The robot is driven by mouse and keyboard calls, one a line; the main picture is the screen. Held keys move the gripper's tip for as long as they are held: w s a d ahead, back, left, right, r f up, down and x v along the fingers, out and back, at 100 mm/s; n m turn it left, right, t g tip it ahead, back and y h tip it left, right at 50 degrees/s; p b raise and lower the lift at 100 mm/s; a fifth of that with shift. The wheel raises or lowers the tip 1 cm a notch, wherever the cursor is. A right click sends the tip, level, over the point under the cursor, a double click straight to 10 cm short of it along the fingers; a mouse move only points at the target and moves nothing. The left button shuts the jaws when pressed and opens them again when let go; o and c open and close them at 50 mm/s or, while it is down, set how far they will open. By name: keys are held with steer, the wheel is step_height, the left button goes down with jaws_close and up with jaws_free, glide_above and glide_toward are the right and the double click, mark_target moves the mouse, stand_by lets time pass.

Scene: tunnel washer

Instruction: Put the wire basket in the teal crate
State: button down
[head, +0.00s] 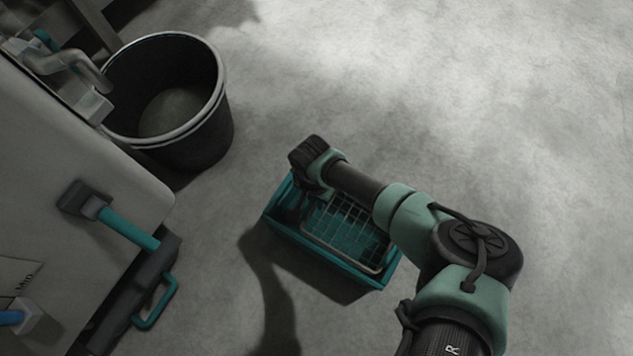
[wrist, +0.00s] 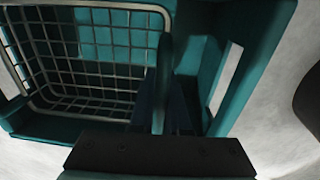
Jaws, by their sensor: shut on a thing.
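The teal crate (head: 334,263) stands on the floor in the middle of the head view; its wall also shows in the wrist view (wrist: 262,50). The wire basket (head: 347,232), a pale metal grid with a thick rim, shows within the crate's outline under my arm. In the wrist view the basket (wrist: 85,62) fills the left side, with teal surface behind its mesh. My gripper (wrist: 160,100) is over the crate, shut on the wire basket near its right side. My wrist hides part of the crate in the head view. Whether the basket rests on the crate bottom I cannot tell.
A large black bucket (head: 212,128) stands at the upper left. A pale machine (head: 60,180) with a teal-handled tool (head: 128,229) and a dark case with a teal handle (head: 155,303) fills the left side. The floor to the right and back is clear.

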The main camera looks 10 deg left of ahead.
steer(key=c, duration=0.9)
jaws_free()
steer(key=r+p, duration=0.3)
steer(key=r, duration=0.1)
steer(key=r+p, duration=0.2)
steer(key=r, duration=0.2)
steer(key=r+p, duration=0.3)
steer(key=r, duration=0.2)
steer(key=shift+w+a+p, duration=0.1)
steer(key=shift+a+p, duration=0.15)
steer(key=shift+p, duration=0.1)
